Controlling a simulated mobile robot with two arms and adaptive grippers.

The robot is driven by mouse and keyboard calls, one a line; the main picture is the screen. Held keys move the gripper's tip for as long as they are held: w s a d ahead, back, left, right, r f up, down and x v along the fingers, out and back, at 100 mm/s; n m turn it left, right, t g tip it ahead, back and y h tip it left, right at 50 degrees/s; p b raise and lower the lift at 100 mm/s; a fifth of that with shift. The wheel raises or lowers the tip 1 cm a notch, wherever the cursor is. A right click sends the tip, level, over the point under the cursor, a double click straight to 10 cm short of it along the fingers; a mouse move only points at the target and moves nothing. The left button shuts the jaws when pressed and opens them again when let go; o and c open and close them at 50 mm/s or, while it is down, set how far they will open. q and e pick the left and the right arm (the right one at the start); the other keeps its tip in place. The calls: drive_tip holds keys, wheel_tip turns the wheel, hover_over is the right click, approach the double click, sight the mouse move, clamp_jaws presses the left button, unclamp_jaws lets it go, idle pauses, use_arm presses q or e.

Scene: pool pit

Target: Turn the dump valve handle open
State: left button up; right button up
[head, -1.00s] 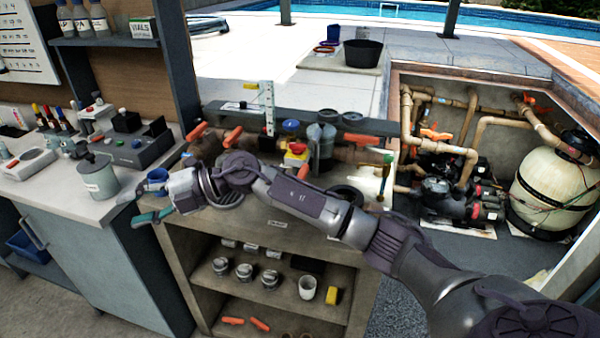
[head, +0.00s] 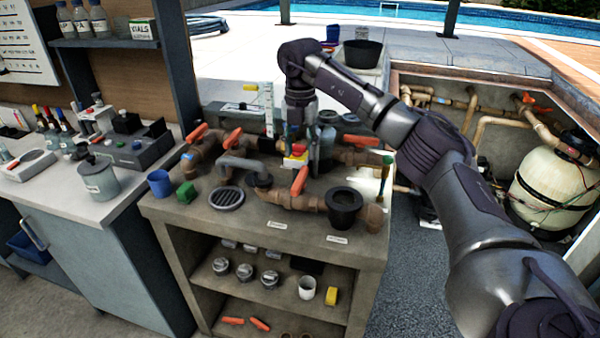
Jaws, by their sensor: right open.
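Several orange valve handles show on the brown pipework on the bench: one at the front middle (head: 300,181) stands tilted on the front pipe, two are at the left (head: 197,133) (head: 233,137), and one is at the back right (head: 361,140). The small labels are too blurred to tell which is the dump valve. My right gripper (head: 296,142) points down over the middle of the pipework, open, behind and above the front orange handle and near a red and yellow part (head: 295,160). Its fingertips are partly lost among the fittings. My left gripper is out of view.
An upright white gauge strip (head: 268,110) stands close left of my right wrist.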

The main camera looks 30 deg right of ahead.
sight(300, 177)
wheel_tip(300, 177, down, 8)
drive_tip(key=shift+p, duration=0.65)
drive_tip(key=shift+c, duration=0.2)
clamp_jaws()
